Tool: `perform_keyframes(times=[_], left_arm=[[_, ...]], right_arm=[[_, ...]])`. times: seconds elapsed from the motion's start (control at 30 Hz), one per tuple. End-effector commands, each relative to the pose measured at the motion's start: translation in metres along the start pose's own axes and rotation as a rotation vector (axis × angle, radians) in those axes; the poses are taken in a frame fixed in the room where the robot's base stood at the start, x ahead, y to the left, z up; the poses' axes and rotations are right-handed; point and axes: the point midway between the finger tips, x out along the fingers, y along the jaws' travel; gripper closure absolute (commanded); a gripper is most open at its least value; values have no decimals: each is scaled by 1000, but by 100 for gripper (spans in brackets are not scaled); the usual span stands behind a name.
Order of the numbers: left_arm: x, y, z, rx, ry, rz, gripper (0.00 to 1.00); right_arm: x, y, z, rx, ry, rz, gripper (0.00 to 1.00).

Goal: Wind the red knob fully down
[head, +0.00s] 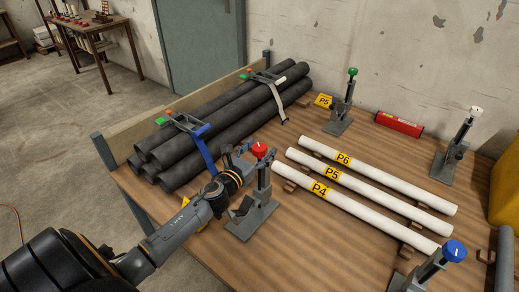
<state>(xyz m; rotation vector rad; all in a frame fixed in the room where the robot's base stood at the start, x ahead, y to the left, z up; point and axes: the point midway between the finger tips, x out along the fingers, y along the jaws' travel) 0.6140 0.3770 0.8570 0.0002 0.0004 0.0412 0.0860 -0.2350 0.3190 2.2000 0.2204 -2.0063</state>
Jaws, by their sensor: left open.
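The red knob (259,150) sits on top of a grey clamp stand (253,215) near the front middle of the table. A white mark shows on the knob's top. My left gripper (246,158) reaches in from the left, right beside the red knob on its left and far side. Its jaws are open; the wrist covers part of the fingers, and I cannot tell whether a finger touches the knob. My right gripper is not in this view.
White pipes P4 (380,225), P5 (395,197) and P6 (400,183) lie right of the red-knobbed stand. Strapped black pipes (225,110) lie behind my left gripper. A red cylinder (398,124) lies at the back.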

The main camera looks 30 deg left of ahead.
Motion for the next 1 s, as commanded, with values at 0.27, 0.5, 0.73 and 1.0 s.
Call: perform_keyframes(times=[0.27,0.5,0.73,1.0], left_arm=[[0,0,0,0,0,0,86],[0,-1,0,-1,-1,11,88],[0,-2,1,-4,-2,95,88],[0,-2,1,-7,-2,308,88]], right_arm=[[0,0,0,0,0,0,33],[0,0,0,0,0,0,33],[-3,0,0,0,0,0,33],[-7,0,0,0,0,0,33]])
